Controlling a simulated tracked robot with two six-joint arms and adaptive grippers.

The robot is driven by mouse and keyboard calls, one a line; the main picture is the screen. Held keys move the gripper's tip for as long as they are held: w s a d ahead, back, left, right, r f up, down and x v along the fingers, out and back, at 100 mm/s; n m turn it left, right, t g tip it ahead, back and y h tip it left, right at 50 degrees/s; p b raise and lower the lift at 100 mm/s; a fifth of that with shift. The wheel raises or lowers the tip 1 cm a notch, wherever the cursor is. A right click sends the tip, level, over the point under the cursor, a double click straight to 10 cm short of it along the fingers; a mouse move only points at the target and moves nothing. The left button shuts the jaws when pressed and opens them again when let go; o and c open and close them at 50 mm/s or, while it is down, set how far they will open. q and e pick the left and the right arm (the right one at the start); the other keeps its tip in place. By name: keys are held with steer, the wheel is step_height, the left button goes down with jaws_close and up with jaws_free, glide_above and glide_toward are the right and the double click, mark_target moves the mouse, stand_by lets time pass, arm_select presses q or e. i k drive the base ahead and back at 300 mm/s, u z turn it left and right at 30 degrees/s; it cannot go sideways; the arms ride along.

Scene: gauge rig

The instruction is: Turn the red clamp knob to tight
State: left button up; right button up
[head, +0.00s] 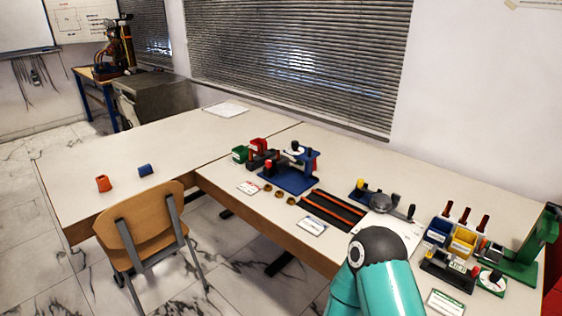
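A blue rig (288,180) with a white round dial on top (296,149) stands on the long table. A small red-orange piece (268,166) shows at the left of its base, and another red part (316,161) at its right. I cannot tell which of these, if either, is the red clamp knob, nor how tight it is. A teal arm section of mine (385,280) rises at the bottom. Neither gripper shows.
A black tray with orange strips (333,210), a scale-like device (376,200), blue and yellow bins (462,242) and a green stand (525,255) are farther right. A wooden chair (147,228) stands in front. The left table is mostly clear.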

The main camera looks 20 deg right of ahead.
mark_target(268, 163)
steer(key=z, duration=0.1)
steer(key=i, duration=1)
steer(key=u, duration=0.1)
